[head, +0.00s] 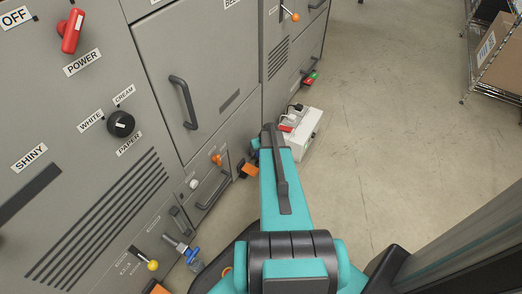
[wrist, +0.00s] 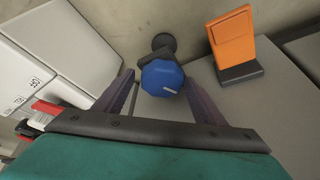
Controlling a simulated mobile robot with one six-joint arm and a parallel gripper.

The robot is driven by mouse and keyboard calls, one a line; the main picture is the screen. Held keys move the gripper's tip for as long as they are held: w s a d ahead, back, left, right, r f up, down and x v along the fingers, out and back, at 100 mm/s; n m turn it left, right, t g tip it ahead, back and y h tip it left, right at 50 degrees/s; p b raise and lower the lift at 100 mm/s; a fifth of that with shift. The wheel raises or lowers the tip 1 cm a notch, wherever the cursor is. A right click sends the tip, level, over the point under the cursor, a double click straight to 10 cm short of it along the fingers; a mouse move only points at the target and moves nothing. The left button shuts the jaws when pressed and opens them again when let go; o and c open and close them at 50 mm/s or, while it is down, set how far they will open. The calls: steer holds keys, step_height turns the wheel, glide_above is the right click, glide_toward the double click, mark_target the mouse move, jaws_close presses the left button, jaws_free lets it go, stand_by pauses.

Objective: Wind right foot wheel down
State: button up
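A blue faceted foot wheel (wrist: 162,77) with a white mark on its face shows in the wrist view, on a dark stem with a round dark foot behind it. My gripper (wrist: 159,82) is open, one finger on each side of the wheel. The fingertips appear close to its edges, with no clear contact. In the head view, a bit of blue (head: 254,143) shows beside the end of my arm, which hides most of that area. A second blue wheel (head: 193,255) sits lower on the cabinet front, at bottom centre-left.
An orange pedal-like block (wrist: 232,37) on a dark base stands right of the wheel in the wrist view. A white box (wrist: 62,38) with a red switch is at left. Grey cabinets (head: 160,60) line the left; open floor (head: 400,150) lies right, with a wire rack (head: 492,92).

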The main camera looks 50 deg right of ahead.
steer(key=shift+w+r, duration=0.1)
steer(key=shift+r, duration=0.05)
steer(key=shift+s+a+r, duration=0.15)
steer(key=shift+s+r, duration=0.05)
steer(key=shift+r, duration=0.35)
steer(key=p+v, duration=0.4)
steer(key=v, duration=0.8)
steer(key=shift+s+a+r, duration=0.1)
steer(key=shift+s+r, duration=0.05)
steer(key=shift+s, duration=0.1)
